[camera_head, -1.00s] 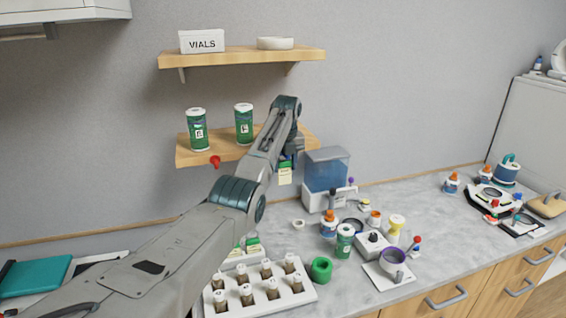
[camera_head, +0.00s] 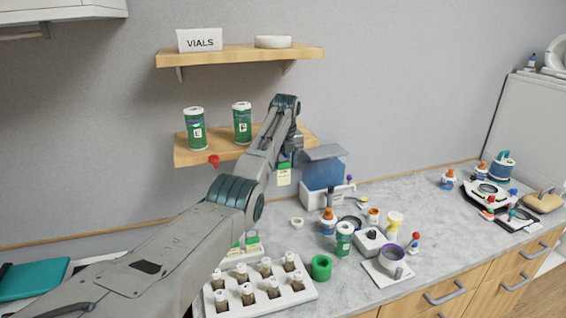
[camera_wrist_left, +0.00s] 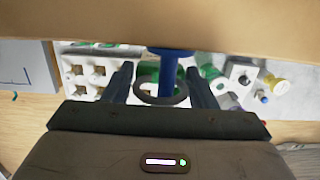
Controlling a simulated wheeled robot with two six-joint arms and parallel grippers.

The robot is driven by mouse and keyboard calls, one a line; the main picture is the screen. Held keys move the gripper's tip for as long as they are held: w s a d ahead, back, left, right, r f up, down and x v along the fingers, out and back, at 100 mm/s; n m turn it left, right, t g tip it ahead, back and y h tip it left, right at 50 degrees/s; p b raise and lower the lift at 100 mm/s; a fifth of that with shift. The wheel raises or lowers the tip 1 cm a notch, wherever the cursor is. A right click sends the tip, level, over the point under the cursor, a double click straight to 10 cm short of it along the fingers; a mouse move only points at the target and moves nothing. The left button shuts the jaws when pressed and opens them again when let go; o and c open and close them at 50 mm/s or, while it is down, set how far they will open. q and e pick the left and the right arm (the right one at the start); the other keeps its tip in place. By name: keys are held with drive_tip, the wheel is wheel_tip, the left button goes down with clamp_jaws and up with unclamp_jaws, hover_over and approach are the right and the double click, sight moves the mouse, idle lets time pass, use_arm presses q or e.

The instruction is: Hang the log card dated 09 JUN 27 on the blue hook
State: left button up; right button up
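A cream card with a green top (camera_head: 284,176) hangs under my left gripper at the right end of the lower shelf; its date is too small to read. In the left wrist view, a blue hook (camera_wrist_left: 169,75) points down from the shelf edge. A grey ring (camera_wrist_left: 161,98) lies between the fingers and appears to be around the hook's shaft. The fingers of my left gripper (camera_wrist_left: 162,85) stand apart on either side of the ring, clear of it. More green-topped cards (camera_head: 252,241) are behind my left arm, partly hidden. My right gripper is not in view.
The lower shelf (camera_head: 190,156) holds two green canisters and a red hook (camera_head: 213,160). A white vial rack (camera_head: 290,294) stands on the counter below. A blue-windowed box (camera_head: 322,174) and several bottles stand to the right. The wall right of the shelves is clear.

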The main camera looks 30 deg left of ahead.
use_arm(q)
drive_tip(key=o, duration=0.3)
drive_tip(key=shift+s+d+f, duration=0.15)
drive_tip(key=shift+d+f, duration=0.05)
drive_tip(key=shift+f, duration=0.5)
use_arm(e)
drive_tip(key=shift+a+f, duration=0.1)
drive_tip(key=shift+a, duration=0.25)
use_arm(q)
drive_tip(key=r+b, duration=0.1)
drive_tip(key=r, duration=0.1)
drive_tip(key=r+b, duration=0.2)
drive_tip(key=r, duration=0.1)
drive_tip(key=shift+w+d+r, duration=0.15)
drive_tip(key=shift+w+r, duration=0.05)
drive_tip(key=shift+r, duration=0.1)
drive_tip(key=r, duration=0.2)
drive_tip(key=r+b, duration=0.1)
drive_tip(key=r, duration=0.1)
drive_tip(key=s+r, duration=0.1)
drive_tip(key=r, duration=0.1)
drive_tip(key=shift+d+b, duration=0.15)
drive_tip(key=shift+b, duration=0.2)
drive_tip(key=shift+r, duration=0.2)
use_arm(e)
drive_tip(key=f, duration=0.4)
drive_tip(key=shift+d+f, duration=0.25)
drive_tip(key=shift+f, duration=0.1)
use_arm(q)
drive_tip(key=shift+w, duration=0.1)
